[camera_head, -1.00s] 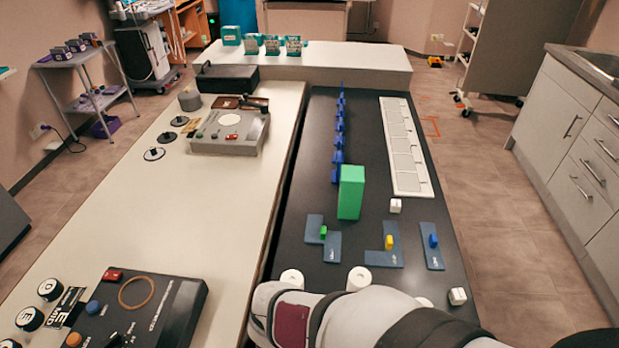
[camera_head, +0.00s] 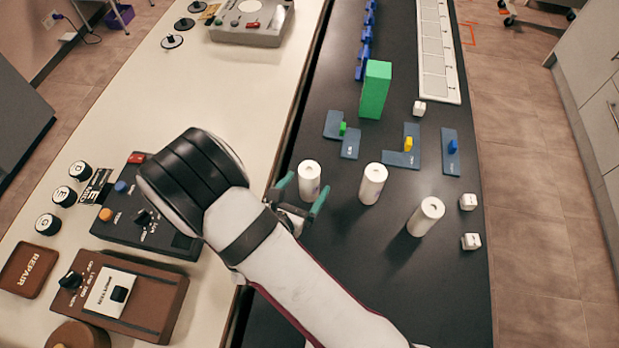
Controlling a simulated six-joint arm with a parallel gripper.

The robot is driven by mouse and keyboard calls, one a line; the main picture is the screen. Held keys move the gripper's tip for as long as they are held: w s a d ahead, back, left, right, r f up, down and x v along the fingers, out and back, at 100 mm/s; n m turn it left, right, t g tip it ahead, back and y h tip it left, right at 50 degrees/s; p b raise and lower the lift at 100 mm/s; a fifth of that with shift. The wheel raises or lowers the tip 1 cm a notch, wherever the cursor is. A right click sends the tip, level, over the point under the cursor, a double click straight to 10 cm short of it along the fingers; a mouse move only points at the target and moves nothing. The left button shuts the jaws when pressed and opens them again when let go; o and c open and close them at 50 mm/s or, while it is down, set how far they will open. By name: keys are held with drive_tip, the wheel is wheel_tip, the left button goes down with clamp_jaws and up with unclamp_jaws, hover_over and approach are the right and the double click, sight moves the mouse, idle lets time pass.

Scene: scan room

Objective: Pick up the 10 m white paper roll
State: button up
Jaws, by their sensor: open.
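Three white paper rolls stand upright on the dark tabletop: a left roll (camera_head: 309,176), a middle roll (camera_head: 373,184) and a right roll (camera_head: 427,217). Marks on the left and middle rolls are too small to read, so I cannot tell which is the 10 m roll. My gripper (camera_head: 307,188), with green fingers, is open at the left roll. Its fingers appear on either side of that roll's lower part; I cannot tell whether the roll is between them or just beyond. My arm hides part of the gripper.
Slate-blue plates with coloured pieces (camera_head: 401,158) and a tall green block (camera_head: 375,90) stand behind the rolls. White cubes (camera_head: 468,202) lie near the right edge. A dark control box (camera_head: 130,215) and a brown box (camera_head: 125,298) sit on the pale left table.

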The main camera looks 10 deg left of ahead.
sight(305, 186)
drive_tip(key=x, duration=0.3)
drive_tip(key=shift+w, duration=0.15)
clamp_jaws()
